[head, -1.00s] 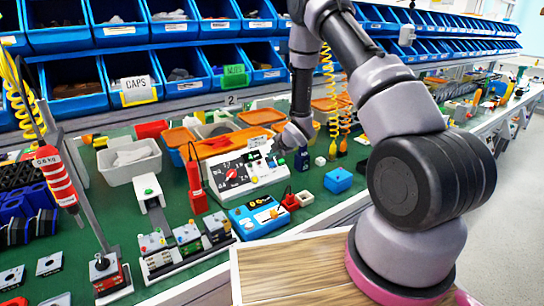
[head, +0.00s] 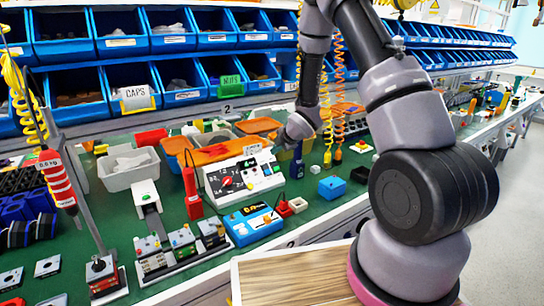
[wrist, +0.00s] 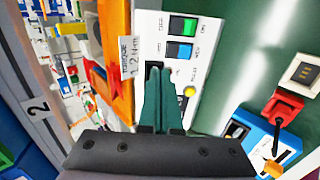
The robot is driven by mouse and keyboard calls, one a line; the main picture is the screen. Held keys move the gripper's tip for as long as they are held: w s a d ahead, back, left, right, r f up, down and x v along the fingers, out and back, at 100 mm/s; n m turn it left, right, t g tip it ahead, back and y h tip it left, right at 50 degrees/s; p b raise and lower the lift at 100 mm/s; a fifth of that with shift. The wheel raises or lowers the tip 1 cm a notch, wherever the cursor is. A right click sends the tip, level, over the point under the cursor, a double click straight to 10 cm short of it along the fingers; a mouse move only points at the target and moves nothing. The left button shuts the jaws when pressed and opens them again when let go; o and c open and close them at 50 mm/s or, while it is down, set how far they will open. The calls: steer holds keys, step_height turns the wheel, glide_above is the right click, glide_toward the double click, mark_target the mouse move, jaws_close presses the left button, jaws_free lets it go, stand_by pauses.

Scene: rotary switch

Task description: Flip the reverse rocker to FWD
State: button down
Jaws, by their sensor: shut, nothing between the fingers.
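The white control box (head: 243,182) stands on the green bench in the head view, with a red knob and small buttons on its sloped face. In the wrist view its white panel (wrist: 150,25) carries a blue rocker (wrist: 180,53) beside a green rocker (wrist: 183,26). A yellow button (wrist: 190,90) is further down the panel. The rocker labels are too small to read surely. My gripper (wrist: 159,72) is shut and empty, its teal fingertips over the panel just below and left of the blue rocker. Contact cannot be told. The fingers hide part of the panel.
A blue meter (head: 252,222) stands in front of the box, a red device (head: 192,190) at its left. Orange trays (head: 176,146) and a white bin (head: 128,166) are behind and left. A blue block (head: 332,187) lies to the right. Blue bins rise behind the bench.

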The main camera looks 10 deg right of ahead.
steer(key=shift+v, duration=2.2)
steer(key=shift+w+a+r, duration=0.1)
steer(key=shift+w+r, duration=0.1)
steer(key=s+d+r+m+h, duration=0.1)
steer(key=s+d+r+m, duration=0.25)
steer(key=r, duration=0.35)
steer(key=s+d+r+m+h, duration=0.1)
steer(key=s+d+r+m, duration=0.1)
steer(key=r+m, duration=0.4)
steer(key=s+d+r+m+h, duration=0.2)
steer(key=s+r+m, duration=0.15)
steer(key=r, duration=0.45)
steer(key=s+a+r+m, duration=0.1)
steer(key=s+r+m, duration=0.2)
steer(key=s, duration=0.5)
steer(key=s+r+m+y, duration=0.1)
steer(key=s+r+m, duration=0.3)
steer(key=s+m, duration=0.2)
steer(key=s+a+r+m+g+y, duration=0.1)
steer(key=s+r+m, duration=0.2)
steer(key=s, duration=0.7)
steer(key=shift+a+r+m, duration=0.2)
steer(key=shift+a+m, duration=0.15)
steer(key=shift+m, duration=0.55)
